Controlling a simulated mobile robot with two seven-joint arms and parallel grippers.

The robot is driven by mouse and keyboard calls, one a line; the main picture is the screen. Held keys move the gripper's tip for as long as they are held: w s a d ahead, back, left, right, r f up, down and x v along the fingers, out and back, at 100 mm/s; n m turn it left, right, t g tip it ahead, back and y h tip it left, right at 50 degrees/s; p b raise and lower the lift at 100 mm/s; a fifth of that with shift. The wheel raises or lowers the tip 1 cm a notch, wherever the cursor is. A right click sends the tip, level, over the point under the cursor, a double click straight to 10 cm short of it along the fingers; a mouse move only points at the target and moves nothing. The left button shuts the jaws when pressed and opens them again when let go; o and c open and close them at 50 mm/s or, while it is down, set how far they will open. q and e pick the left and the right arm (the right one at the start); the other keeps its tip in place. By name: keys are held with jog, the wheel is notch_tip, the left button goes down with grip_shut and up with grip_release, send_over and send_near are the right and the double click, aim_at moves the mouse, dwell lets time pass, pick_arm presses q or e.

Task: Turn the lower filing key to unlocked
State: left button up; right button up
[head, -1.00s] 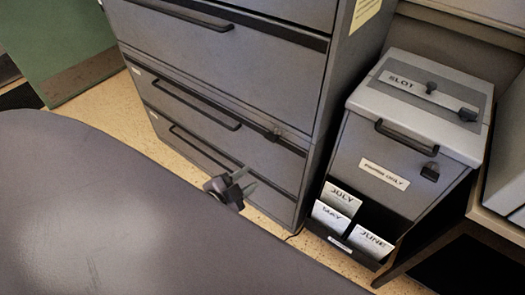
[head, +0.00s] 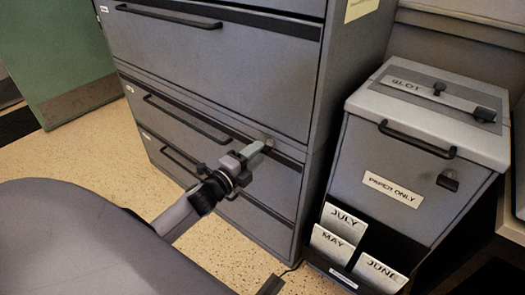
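The grey filing cabinet (head: 220,70) stands in the middle of the head view. The lower filing key (head: 270,142) is a small piece at the right end of a drawer's dark top rail, partly hidden by my gripper, so its turn angle cannot be read. My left gripper (head: 262,147) reaches up from the lower left, its light grey fingertip right at the key. Whether the fingers are closed around the key or only beside it cannot be told. My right gripper is not in view.
Long bar handles (head: 195,126) stick out from the drawers near my arm. A grey paper bin (head: 410,150) with a slotted lid and month cards stands at the right. A green panel (head: 60,60) is at the far left. Speckled floor is open at the left.

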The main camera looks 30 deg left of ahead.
pick_arm(q)
jog(key=w, duration=0.2)
jog(key=shift+w+d, duration=0.1)
jog(key=shift+w, duration=0.65)
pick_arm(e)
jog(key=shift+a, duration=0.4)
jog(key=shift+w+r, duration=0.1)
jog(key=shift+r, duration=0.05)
pick_arm(q)
grip_shut()
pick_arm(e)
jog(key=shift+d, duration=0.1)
